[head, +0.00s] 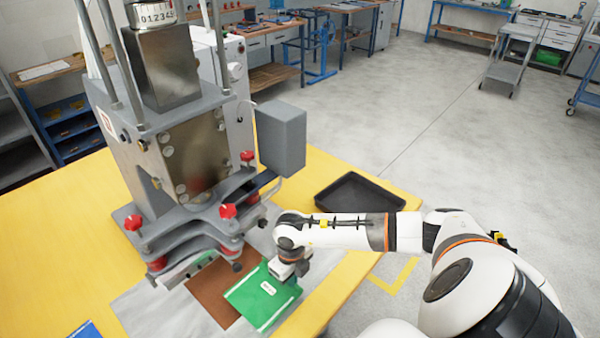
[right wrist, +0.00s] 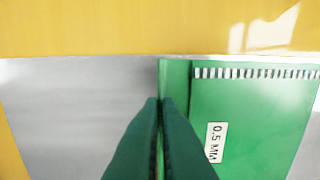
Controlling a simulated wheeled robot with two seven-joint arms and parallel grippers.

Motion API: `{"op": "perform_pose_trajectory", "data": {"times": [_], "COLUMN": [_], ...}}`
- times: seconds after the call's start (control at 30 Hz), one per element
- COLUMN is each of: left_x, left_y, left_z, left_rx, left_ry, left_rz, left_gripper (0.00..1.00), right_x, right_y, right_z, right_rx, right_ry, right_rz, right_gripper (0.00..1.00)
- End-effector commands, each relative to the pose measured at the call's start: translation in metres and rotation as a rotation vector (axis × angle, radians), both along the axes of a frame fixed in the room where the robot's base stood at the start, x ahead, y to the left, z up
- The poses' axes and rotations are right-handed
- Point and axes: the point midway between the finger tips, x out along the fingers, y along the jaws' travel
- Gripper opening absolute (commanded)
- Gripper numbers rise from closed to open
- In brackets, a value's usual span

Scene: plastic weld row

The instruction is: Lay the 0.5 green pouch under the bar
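The green pouch (head: 263,298) with a small white label is right of the welding press, overlapping the right part of a brown pad (head: 213,291). In the right wrist view the pouch (right wrist: 255,115) shows a "0.5 MM" label and a toothed white strip near its top edge. My right gripper (head: 279,274) is at the pouch's right edge, its fingers (right wrist: 160,104) closed together on the pouch's edge. The press's bar (head: 186,268) is left of the pouch, above the pad's left end. My left gripper is not in view.
The grey press (head: 185,150) with red knobs stands on the yellow table (head: 60,225). A black tray (head: 358,196) lies at the table's right. Part of a blue item (head: 86,330) shows at the bottom left. A pale metal plate (head: 150,312) surrounds the pad.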

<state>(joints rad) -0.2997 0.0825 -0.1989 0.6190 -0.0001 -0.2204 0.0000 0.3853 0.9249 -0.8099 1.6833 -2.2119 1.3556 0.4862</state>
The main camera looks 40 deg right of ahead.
Motion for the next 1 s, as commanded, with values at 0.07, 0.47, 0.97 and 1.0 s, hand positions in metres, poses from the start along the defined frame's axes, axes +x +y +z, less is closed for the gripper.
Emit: {"op": "perform_pose_trajectory", "data": {"times": [0.07, 0.47, 0.97, 1.0], "left_x": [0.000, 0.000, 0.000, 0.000], "left_y": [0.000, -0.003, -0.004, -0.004], "left_z": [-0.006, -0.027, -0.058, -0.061], "left_rx": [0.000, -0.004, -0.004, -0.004], "left_ry": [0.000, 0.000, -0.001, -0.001], "left_rz": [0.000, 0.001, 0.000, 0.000], "left_gripper": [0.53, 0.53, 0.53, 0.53], "right_x": [0.009, 0.049, 0.099, 0.103], "right_y": [0.001, 0.004, 0.008, 0.009], "right_z": [-0.002, -0.003, -0.006, -0.006], "right_rx": [0.000, 0.001, 0.001, 0.001], "right_ry": [-0.001, -0.002, -0.002, -0.002], "right_rz": [-0.002, -0.001, -0.001, -0.001], "right_gripper": [0.00, 0.00, 0.00, 0.00]}}
